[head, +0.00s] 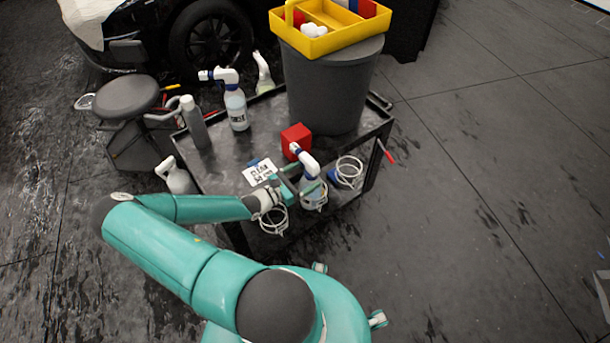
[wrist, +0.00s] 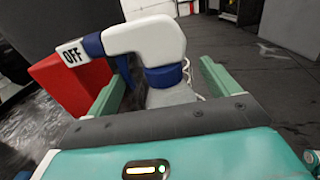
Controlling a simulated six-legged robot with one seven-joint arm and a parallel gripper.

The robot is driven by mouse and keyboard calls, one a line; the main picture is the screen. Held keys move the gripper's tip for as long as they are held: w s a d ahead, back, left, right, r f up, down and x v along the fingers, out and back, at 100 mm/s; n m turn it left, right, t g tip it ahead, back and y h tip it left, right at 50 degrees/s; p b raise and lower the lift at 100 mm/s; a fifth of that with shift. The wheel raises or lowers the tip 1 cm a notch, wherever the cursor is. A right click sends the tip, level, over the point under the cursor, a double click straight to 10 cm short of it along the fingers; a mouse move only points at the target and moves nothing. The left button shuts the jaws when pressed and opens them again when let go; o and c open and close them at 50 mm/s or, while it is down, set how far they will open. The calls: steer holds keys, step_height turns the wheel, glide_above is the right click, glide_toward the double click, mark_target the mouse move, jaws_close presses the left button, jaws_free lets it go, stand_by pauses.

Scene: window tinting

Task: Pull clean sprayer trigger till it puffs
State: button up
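A spray bottle with a white head (head: 306,160) and a pale blue body stands in a wire ring at the front edge of the cart. In the wrist view its white head (wrist: 148,38) fills the upper middle, with a blue collar (wrist: 164,75) and a nozzle marked OFF. A blue piece below the head, apparently the trigger (wrist: 124,70), is partly hidden. My gripper (head: 302,180) is at this bottle. In the wrist view my gripper (wrist: 165,88) is open, one finger on each side of the neck, with gaps visible. The bottle's lower body is hidden there.
A second sprayer (head: 237,108) stands farther back on the cart (head: 222,165). A red box (head: 295,137) is close behind the front sprayer. Empty-looking wire rings (head: 349,172) flank it. A grey bucket (head: 325,90) carries a yellow tray (head: 345,40). Right floor is clear.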

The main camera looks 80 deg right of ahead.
steer(key=v, duration=1.3)
steer(key=shift+w+r, duration=0.1)
steer(key=shift+w, duration=0.05)
steer(key=w+a+r+m+t+y, duration=0.85)
steer(key=w+a+r, duration=0.85)
steer(key=a+r, duration=0.35)
steer(key=s+a+r+t+y, duration=0.2)
steer(key=s+a+r+t, duration=0.1)
steer(key=a+r, duration=0.6)
steer(key=s+a+r+m+t+y, duration=0.1)
steer(key=s+a+r+t+y, duration=0.2)
steer(key=a+r+t, duration=0.3)
steer(key=a+r, duration=0.3)
steer(key=r, duration=0.4)
steer(key=shift+a, duration=0.1)
